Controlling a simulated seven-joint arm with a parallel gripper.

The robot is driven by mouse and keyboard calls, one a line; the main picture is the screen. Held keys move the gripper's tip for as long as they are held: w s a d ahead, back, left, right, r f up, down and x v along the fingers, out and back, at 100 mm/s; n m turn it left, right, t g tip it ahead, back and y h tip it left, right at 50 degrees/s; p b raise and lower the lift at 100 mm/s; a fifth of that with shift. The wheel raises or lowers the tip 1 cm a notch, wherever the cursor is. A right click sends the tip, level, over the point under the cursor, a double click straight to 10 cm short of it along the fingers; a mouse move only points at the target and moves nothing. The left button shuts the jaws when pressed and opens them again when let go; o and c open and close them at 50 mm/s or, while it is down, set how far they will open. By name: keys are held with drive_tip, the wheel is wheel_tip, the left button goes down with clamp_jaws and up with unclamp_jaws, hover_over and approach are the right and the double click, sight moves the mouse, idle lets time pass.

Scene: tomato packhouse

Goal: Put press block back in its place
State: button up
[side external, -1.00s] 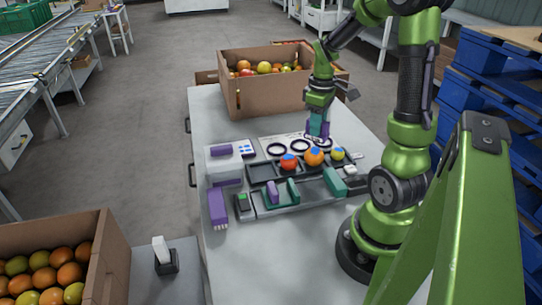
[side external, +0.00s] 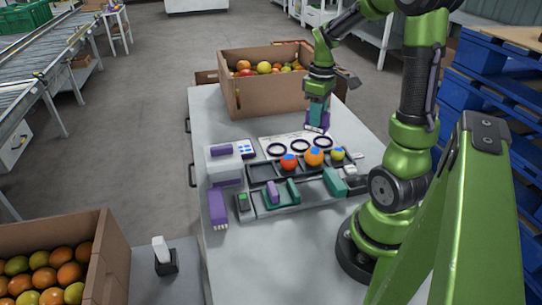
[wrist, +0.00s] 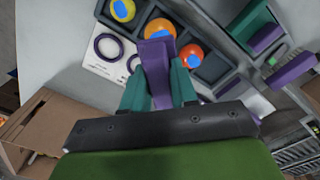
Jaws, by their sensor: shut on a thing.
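My gripper (side external: 317,118) is shut on a purple block, which I take to be the press block (side external: 316,128). It holds the block above the white ring card (side external: 294,141). In the wrist view, the teal fingers of my gripper (wrist: 160,88) grip the purple press block (wrist: 157,62) from both sides, and its far end juts out toward the tray. On the bench, a teal fixture (side external: 293,191) stands by a small purple piece (side external: 272,193). Another teal piece (side external: 334,182) stands to its right. I cannot tell which spot is the block's own place.
A dark tray (side external: 254,173) holds a red tomato (side external: 289,162), an orange one (side external: 314,157) and a yellow one (side external: 337,154); its left part is empty. A purple-and-white device (side external: 222,162) and a purple tool (side external: 217,206) stand left. A cardboard box (side external: 260,97) stands behind.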

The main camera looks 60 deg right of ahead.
drive_tip(key=w+a+f+n, duration=0.1)
drive_tip(key=w+a, duration=0.2)
drive_tip(key=w, duration=0.8)
drive_tip(key=w+a+n, duration=0.2)
drive_tip(key=w+a, duration=0.2)
drive_tip(key=w, duration=0.8)
drive_tip(key=w+a+f+n, duration=0.1)
drive_tip(key=w+a+f, duration=0.2)
drive_tip(key=w+a, duration=0.4)
drive_tip(key=shift+f, duration=3.9)
drive_tip(key=shift+f, duration=0.4)
drive_tip(key=o, duration=1)
drive_tip(key=shift+c, duration=0.2)
drive_tip(key=shift+s, duration=0.1)
drive_tip(key=c, duration=0.3)
